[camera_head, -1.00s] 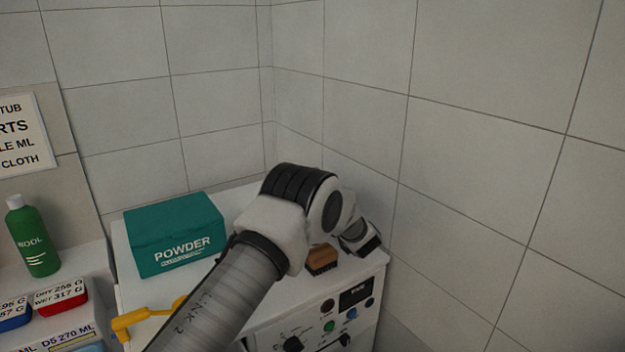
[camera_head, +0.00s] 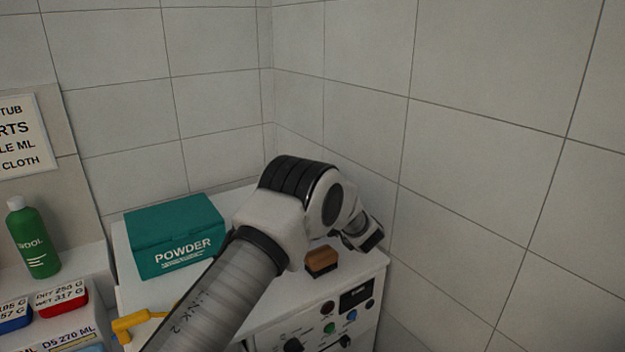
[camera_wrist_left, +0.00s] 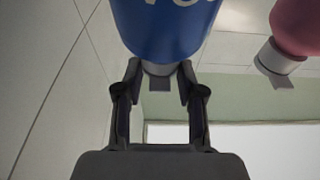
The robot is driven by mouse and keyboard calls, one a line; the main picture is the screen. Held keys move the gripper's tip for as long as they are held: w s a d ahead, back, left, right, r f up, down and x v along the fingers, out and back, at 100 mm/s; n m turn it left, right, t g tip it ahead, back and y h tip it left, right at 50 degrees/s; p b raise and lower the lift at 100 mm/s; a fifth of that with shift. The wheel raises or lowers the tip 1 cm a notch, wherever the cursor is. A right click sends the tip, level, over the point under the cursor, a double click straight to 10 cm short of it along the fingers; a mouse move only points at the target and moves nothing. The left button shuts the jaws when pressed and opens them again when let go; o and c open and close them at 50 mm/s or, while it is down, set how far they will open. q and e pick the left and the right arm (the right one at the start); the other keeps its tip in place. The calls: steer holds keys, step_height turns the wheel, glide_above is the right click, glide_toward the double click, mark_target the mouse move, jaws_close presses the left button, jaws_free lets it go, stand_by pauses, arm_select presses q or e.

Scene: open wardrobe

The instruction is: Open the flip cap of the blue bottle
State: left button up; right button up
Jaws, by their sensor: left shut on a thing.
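The blue bottle (camera_wrist_left: 165,22) fills the top middle of the left wrist view, with part of its white lettering cut off by the frame edge. Its pale grey cap (camera_wrist_left: 160,69) sits between the fingertips of my left gripper (camera_wrist_left: 160,78). The gripper is shut on the cap from both sides. A small grey tab shows just below the cap. The cap looks closed, though the fingers hide its sides. The blue bottle does not show in the head view. There, one of my arms crosses the lower middle, with no fingertips visible. My right gripper is not in view.
A pink bottle (camera_wrist_left: 298,25) with a grey cap is beside the blue one. In the head view, a teal powder box (camera_head: 175,237), a brown block (camera_head: 321,261) and a yellow object (camera_head: 133,323) are on the white machine (camera_head: 375,262). A green bottle (camera_head: 34,240) stands left.

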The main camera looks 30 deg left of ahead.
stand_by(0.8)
arm_select(q)
steer(key=o, duration=0.8)
steer(key=shift+s, duration=0.1)
steer(key=v, duration=1.2)
